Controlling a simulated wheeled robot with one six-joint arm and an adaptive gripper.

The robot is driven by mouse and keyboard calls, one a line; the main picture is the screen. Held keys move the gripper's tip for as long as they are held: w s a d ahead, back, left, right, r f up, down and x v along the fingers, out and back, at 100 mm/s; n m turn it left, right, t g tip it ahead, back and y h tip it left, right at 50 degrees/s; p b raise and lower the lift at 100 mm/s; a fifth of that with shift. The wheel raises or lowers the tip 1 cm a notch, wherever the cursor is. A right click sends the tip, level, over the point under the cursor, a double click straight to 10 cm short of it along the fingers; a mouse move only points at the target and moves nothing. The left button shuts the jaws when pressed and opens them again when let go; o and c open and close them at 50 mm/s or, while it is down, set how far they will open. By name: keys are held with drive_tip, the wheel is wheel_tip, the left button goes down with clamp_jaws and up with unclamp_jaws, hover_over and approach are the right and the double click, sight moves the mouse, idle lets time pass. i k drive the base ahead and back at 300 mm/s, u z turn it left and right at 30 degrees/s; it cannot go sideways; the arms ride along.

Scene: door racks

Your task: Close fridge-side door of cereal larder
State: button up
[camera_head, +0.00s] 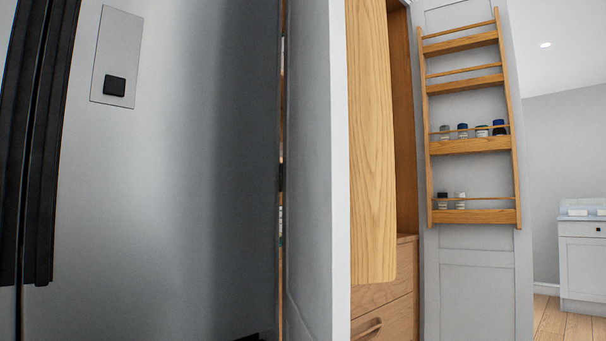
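The fridge-side larder door (308,180) stands open and nearly edge-on to me, just right of the fridge. Its grey outer face is turned toward the fridge, with a narrow gap between them. A pale wooden panel (370,150), seemingly the side of a rack on this door's inner face, hides much of the larder. Behind it are a strip of the wooden interior and drawers (385,310) with a wooden handle. The other larder door (475,285) is open on the right. My gripper is not in view.
The steel fridge (170,180) with dark handles fills the left. A wooden door rack (472,145) on the right door holds several small jars (462,131). A white cabinet (583,265) stands far right, with bare wooden floor (550,318) before it.

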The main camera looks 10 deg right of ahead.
sight(337, 176)
drive_tip(key=u, duration=0.85)
drive_tip(key=k, duration=0.7)
drive_tip(key=z, duration=1)
